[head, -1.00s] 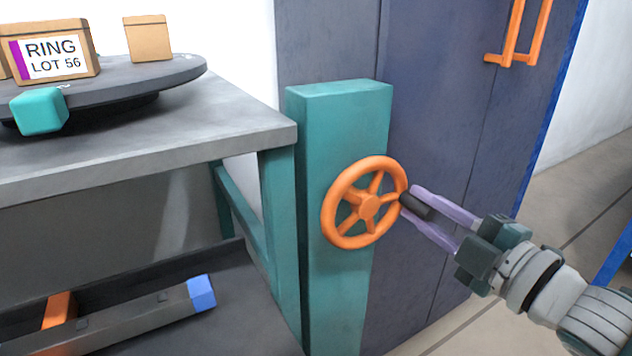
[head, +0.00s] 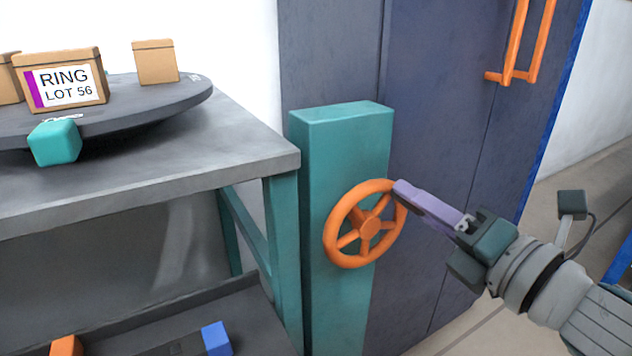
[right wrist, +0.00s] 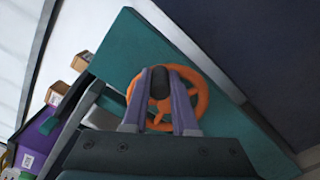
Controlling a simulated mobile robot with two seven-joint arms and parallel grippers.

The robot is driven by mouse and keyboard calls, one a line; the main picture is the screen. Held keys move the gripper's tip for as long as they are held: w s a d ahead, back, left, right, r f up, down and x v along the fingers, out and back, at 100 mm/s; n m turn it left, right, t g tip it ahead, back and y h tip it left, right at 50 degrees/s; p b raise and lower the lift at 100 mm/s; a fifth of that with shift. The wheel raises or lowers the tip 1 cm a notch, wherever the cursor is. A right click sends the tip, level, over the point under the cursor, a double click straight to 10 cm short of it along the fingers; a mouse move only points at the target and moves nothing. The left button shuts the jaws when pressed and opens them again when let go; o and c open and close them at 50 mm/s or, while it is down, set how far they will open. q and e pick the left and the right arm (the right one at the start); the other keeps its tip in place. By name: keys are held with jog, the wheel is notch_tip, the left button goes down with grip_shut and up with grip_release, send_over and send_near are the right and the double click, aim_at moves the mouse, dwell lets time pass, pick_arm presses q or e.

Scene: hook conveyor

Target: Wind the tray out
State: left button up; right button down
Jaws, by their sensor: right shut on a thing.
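An orange handwheel (head: 365,226) with several spokes is mounted on the face of a teal post (head: 342,125). My right gripper (head: 401,188) reaches in from the right and is shut on the wheel's dark handle at the upper right of the rim. The right wrist view shows the black handle (right wrist: 160,78) between the two purple fingers, with the orange wheel (right wrist: 196,82) behind. At lower left is a dark tray-like piece (head: 200,297), partly cut off by the frame, with a blue block (head: 216,338) and an orange block (head: 66,346). My left gripper is not in view.
A grey table (head: 240,150) left of the post carries a dark turntable (head: 150,103) with cardboard boxes, one labelled RING LOT 56 (head: 68,82), and a teal block (head: 55,142). A dark blue cabinet (head: 440,120) with orange handles (head: 515,75) stands behind the wheel.

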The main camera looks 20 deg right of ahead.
jog(key=shift+s+a+r+n+b, duration=0.15)
jog(key=shift+a+n, duration=0.25)
jog(key=shift+n, duration=0.45)
jog(key=shift+w+a+r+n+b, duration=0.15)
jog(key=shift+a+n, duration=0.3)
jog(key=shift+n, duration=0.45)
jog(key=shift+s+a+r+n+b, duration=0.1)
jog(key=shift+a+r+n, duration=0.25)
jog(key=shift+n, duration=0.5)
jog(key=shift+a, duration=0.1)
jog(key=shift+f, duration=0.1)
jog(key=c, duration=0.7)
grip_release()
jog(key=shift+s, duration=0.1)
jog(key=s, duration=0.9)
jog(key=shift+s+d+b, duration=0.3)
jog(key=shift+s+d, duration=0.05)
jog(key=shift+d, duration=0.05)
